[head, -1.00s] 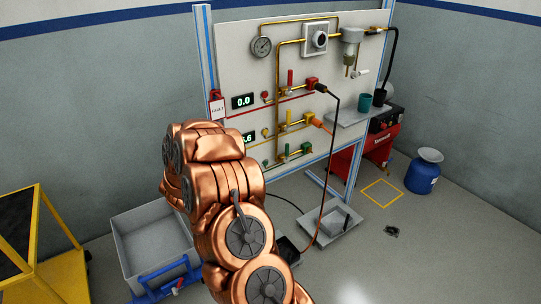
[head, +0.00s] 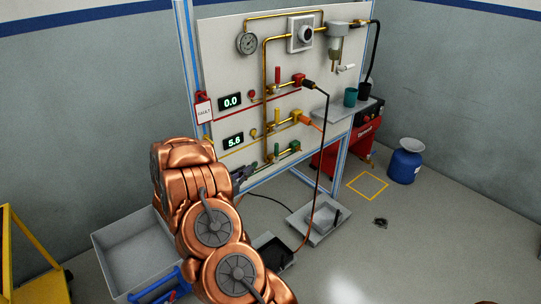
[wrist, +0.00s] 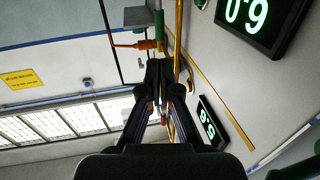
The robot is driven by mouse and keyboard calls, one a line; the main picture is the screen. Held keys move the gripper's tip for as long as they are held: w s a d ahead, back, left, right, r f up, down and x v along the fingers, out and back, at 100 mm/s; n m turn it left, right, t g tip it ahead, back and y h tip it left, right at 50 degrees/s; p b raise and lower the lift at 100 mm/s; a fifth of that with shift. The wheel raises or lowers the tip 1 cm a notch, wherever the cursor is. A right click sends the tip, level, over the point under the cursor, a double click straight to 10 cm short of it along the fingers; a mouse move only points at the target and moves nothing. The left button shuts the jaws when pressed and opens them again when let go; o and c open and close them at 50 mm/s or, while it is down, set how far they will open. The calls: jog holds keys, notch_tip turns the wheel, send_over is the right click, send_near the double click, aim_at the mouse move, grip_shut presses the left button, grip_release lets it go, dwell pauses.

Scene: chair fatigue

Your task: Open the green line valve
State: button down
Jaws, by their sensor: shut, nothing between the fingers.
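The green valve handle (head: 276,152) stands upright on the lowest brass line of the panel, crosswise to the pipe. A green block (head: 295,147) sits at the line's right end. My gripper (head: 252,168) is left of the handle and slightly lower, apart from it in the picture; its depth to the panel is unclear. In the wrist view its dark fingers (wrist: 160,72) are together and empty. A green part (wrist: 158,27) shows beyond the fingertips, probably the green valve handle.
Above are the yellow valve handle (head: 277,117) with an orange hose connector (head: 307,120) and the red valve handle (head: 277,76). A dark hose (head: 326,150) hangs at right. A grey bin (head: 130,255) and a tray (head: 318,222) stand below the panel.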

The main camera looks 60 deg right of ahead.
aim_at(275, 151)
jog(key=d, duration=0.4)
jog(key=d+p, duration=0.1)
jog(key=d, duration=0.3)
jog(key=s+d, duration=0.1)
jog(key=d, duration=0.4)
jog(key=shift+p, duration=0.4)
jog(key=shift+r, duration=0.15)
jog(key=shift+s+d+y+p, duration=0.1)
jog(key=shift+y+p, duration=0.25)
jog(key=shift+y, duration=0.05)
